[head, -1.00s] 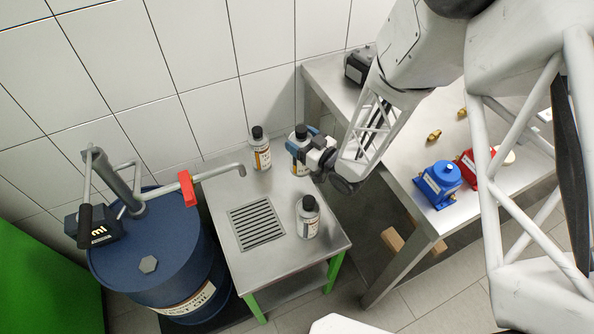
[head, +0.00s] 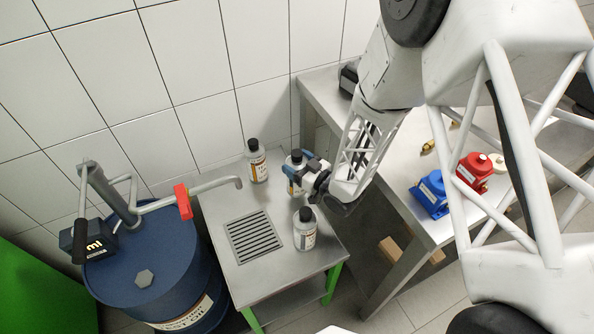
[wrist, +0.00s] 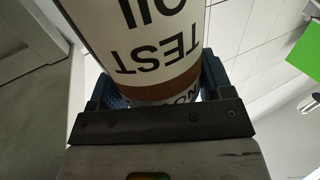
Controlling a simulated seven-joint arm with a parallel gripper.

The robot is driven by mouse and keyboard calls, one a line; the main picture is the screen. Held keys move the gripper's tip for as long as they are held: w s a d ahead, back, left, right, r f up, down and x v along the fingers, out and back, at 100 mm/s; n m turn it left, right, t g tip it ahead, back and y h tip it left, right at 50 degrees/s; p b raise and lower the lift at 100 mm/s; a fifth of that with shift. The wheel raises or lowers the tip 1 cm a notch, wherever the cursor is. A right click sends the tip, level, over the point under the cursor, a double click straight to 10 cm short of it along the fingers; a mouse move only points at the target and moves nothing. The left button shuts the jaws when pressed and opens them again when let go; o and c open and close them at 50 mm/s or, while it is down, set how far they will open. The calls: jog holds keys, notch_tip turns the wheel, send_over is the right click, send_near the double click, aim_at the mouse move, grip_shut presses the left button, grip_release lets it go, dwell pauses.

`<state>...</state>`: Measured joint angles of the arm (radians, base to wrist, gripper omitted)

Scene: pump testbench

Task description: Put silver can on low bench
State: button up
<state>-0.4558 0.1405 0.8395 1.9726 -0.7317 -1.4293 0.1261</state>
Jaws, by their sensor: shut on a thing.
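Three silver cans with black caps and white-orange labels are at the low bench (head: 275,283), a steel-topped table with green legs. One can (head: 257,166) stands upright at the back, another (head: 304,236) stands upright near the front right. My gripper (head: 298,172) is shut on the third silver can (head: 294,187), between those two and over the bench's right side. This can is upright; I cannot tell whether its base touches the bench. The wrist view shows its "TEST OIL" label (wrist: 150,45) upside down between the blue fingers; its base is hidden there.
A blue oil drum (head: 150,255) with a pump stands left, its spout (head: 218,188) reaching over the bench. A grate (head: 254,237) is set in the bench top. A higher steel table at right carries a blue part (head: 431,194) and a red part (head: 473,172).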

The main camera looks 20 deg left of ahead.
aim_at(301, 159)
jog(key=shift+f, duration=2)
jog(key=o, duration=1.4)
jog(key=shift+d, duration=0.1)
jog(key=d+r, duration=0.1)
jog(key=r, duration=0.2)
jog(key=s+d+r, duration=0.1)
jog(key=r, duration=0.1)
jog(key=shift+d, duration=0.3)
jog(key=shift+s+r, duration=0.1)
jog(key=shift+r, duration=1)
